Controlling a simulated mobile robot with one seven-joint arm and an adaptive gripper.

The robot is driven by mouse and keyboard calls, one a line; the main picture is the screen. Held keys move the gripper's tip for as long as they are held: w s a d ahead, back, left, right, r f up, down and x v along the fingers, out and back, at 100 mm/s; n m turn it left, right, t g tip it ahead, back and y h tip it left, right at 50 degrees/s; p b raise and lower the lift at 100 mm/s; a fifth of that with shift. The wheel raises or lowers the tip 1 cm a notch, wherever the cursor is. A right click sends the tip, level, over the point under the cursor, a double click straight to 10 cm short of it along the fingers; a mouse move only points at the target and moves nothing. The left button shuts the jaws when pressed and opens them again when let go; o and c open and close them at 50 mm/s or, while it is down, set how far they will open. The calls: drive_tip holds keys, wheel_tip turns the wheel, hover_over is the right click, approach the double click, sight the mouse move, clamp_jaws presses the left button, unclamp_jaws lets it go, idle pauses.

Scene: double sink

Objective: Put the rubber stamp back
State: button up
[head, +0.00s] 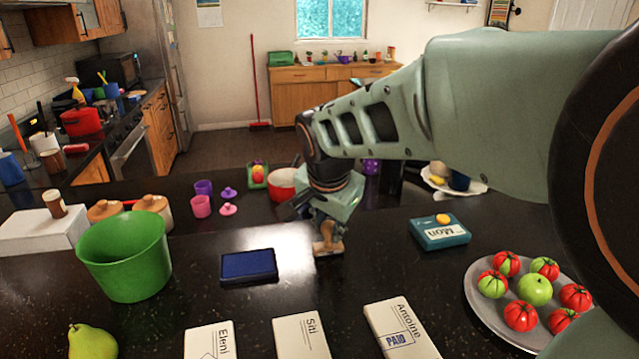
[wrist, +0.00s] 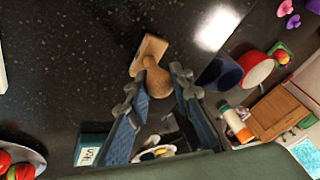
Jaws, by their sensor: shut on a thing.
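The rubber stamp (head: 328,246) has a wooden knob handle and a flat wooden block. In the head view it is under my gripper (head: 328,222), at or just above the black counter; I cannot tell if it touches. In the wrist view the stamp's knob (wrist: 158,80) is between the fingers of my gripper (wrist: 156,86), which is shut on it. The block extends beyond the fingertips. The stamp's face is hidden. A dark blue ink pad (head: 249,266) lies on the counter left of the stamp. The envelope marked Antoine (head: 398,328) bears a blue PAID mark.
Envelopes marked Siti (head: 301,338) and Eleni (head: 211,341) lie in front. A green bucket (head: 126,258) stands left, a pear (head: 91,341) front left. A plate (head: 488,309) of tomatoes is at right.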

drive_tip(key=shift+f, duration=0.1)
drive_tip(key=o, duration=0.9)
